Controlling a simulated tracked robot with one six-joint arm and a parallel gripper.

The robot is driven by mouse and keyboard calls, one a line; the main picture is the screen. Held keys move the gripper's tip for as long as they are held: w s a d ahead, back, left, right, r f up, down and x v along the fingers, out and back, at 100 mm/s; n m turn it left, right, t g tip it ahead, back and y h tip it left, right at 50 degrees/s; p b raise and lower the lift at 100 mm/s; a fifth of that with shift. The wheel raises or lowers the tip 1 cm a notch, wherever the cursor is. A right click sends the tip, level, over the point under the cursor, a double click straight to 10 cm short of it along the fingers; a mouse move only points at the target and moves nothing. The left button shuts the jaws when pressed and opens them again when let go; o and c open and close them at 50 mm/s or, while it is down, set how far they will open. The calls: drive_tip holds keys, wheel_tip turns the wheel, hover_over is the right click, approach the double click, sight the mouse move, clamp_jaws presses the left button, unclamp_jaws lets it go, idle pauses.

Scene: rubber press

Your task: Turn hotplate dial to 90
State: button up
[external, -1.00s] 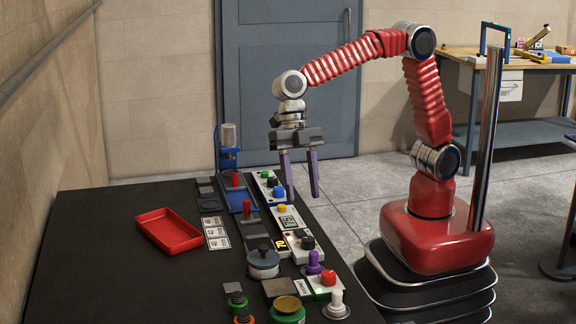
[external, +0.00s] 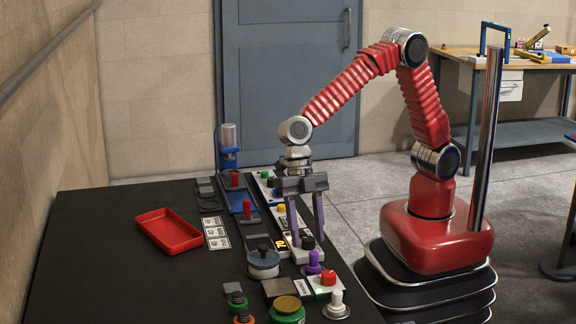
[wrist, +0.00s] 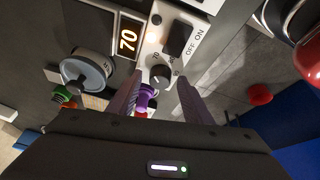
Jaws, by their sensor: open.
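The hotplate dial (wrist: 160,76) is a small dark knob on a white panel with numbers around its edge. In the external view the dial (external: 308,243) shows between my fingertips. The hotplate display (wrist: 129,38) reads 70 in orange. It also shows in the external view (external: 281,244). My gripper (external: 308,240) is open and points down, one purple finger on each side of the dial. In the wrist view my gripper (wrist: 159,84) also straddles the dial. I cannot tell whether the fingers touch it.
A black OFF/ON switch (wrist: 182,38) sits beside the dial. A purple knob (external: 313,263) and a red button (external: 328,278) are close in front.

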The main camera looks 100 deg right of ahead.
drive_tip(key=shift+c, duration=0.3)
drive_tip(key=c, duration=1)
